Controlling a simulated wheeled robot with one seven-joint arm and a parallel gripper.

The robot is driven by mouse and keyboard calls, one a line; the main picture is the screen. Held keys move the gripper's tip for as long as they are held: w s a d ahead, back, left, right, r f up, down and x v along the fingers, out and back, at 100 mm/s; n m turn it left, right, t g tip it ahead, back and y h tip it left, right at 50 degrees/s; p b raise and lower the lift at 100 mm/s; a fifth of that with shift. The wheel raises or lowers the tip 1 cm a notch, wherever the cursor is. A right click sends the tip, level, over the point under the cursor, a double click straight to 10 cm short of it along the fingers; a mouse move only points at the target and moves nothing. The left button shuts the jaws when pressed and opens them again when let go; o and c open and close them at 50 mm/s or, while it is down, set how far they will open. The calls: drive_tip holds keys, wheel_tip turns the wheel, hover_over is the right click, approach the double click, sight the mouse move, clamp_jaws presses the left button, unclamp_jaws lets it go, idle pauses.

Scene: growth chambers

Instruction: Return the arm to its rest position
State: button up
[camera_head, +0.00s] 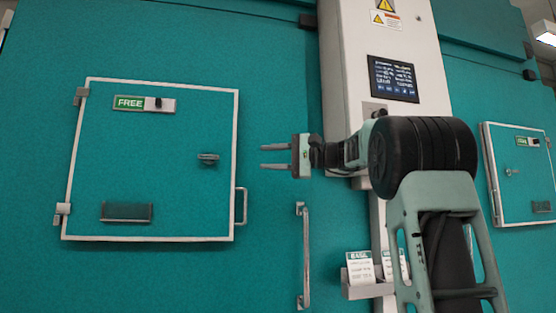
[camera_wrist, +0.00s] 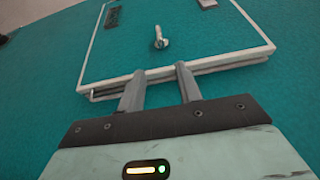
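My gripper (camera_head: 274,156) is raised in front of the teal chamber wall, with its two fingers pointing left. The fingers are parallel with a clear gap between them, and nothing is held. In the wrist view my gripper (camera_wrist: 160,88) shows the same empty gap, with a hatch behind the fingertips. The closed hatch (camera_head: 185,190) with a white frame lies left of my gripper in the head view, and it also shows in the wrist view (camera_wrist: 205,35). My fingers look apart from it in the head view; the exact distance is hard to tell.
The hatch has a green FREE sign (camera_head: 130,103), a latch (camera_head: 208,157) and a side handle (camera_head: 241,206). A vertical bar handle (camera_head: 305,255) is below my gripper. A white column with a screen (camera_head: 393,79) stands behind my arm. A holder with labelled cards (camera_head: 360,268) is low beside it.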

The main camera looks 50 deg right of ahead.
drive_tip(key=shift+v, duration=0.95)
drive_tip(key=w+a+f+n+g, duration=0.1)
drive_tip(key=w+a+f+g, duration=0.2)
drive_tip(key=a+f, duration=0.45)
drive_tip(key=w+a+f+g, duration=0.2)
drive_tip(key=w+a+f, duration=0.1)
drive_tip(key=a+f, duration=0.45)
drive_tip(key=s+a+f+n+g+h, duration=0.1)
drive_tip(key=s+a+f+n+g, duration=0.15)
drive_tip(key=a+f, duration=0.6)
drive_tip(key=s+a+f+n+g+h, duration=0.1)
drive_tip(key=s+a+f+n+g, duration=0.2)
drive_tip(key=a+f, duration=0.5)
drive_tip(key=s+a+f+n+g+h, duration=0.3)
drive_tip(key=s+a+f+n+g, duration=0.1)
drive_tip(key=s+a+f, duration=0.6)
drive_tip(key=s+d+f+n+h, duration=0.1)
drive_tip(key=s+f+n+h, duration=0.1)
drive_tip(key=s+f+n, duration=0.45)
drive_tip(key=s+f+n+h, duration=0.2)
drive_tip(key=s+f+h, duration=0.1)
drive_tip(key=s, duration=0.6)
wheel_tip(320, 180, up, 16)
drive_tip(key=p, duration=1.6)
drive_tip(key=shift+w, duration=0.3)
